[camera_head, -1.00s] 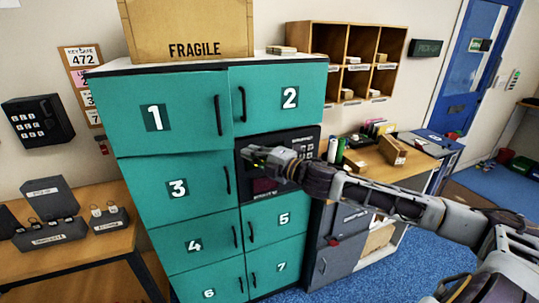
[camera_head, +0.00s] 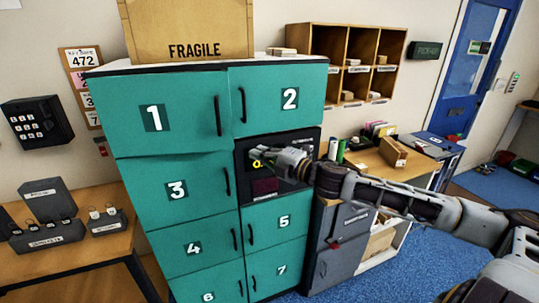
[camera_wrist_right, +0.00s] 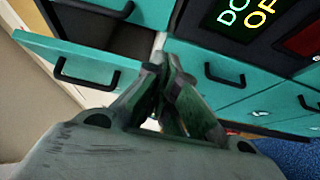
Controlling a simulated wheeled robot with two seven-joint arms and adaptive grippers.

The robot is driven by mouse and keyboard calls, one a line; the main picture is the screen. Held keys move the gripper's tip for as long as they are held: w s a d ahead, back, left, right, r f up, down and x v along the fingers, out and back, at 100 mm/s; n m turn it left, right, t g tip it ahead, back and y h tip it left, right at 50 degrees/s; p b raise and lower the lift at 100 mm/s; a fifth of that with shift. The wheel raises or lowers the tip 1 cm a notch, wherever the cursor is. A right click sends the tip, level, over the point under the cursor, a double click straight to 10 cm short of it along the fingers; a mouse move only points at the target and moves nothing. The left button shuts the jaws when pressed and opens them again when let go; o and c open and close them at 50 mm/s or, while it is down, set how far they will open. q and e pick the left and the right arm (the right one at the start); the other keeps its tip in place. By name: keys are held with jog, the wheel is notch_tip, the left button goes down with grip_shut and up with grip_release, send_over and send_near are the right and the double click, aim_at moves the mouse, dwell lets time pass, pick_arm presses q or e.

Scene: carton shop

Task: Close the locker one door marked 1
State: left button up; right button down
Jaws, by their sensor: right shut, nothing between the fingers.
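The teal locker door marked 1 (camera_head: 180,90) is at the cabinet's upper left, with a black upright handle near its right edge. In the head view it looks almost flush. In the right wrist view a teal door edge, apparently door 1 (camera_wrist_right: 35,45), stands slightly proud with a dark gap beside it. My right gripper (camera_head: 257,160) is shut and empty, in front of the dark control panel (camera_head: 305,140), below and right of door 1's handle. Its closed fingertips also show in the wrist view (camera_wrist_right: 165,65). My left gripper is not in view.
Teal doors 2 (camera_head: 288,80), 3 (camera_head: 175,210), 4, 5, 6 and 7 look shut. A box marked FRAGILE (camera_head: 190,25) stands on the cabinet. A wooden desk (camera_head: 110,245) is at the left; a counter with small items is at the right.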

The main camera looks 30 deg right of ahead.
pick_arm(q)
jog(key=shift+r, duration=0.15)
pick_arm(e)
jog(key=shift+s+d, duration=0.35)
jog(key=shift+d, duration=0.2)
jog(key=shift+s+d, duration=0.3)
jog(key=shift+d, duration=0.25)
jog(key=shift+r, duration=0.1)
dwell(0.4)
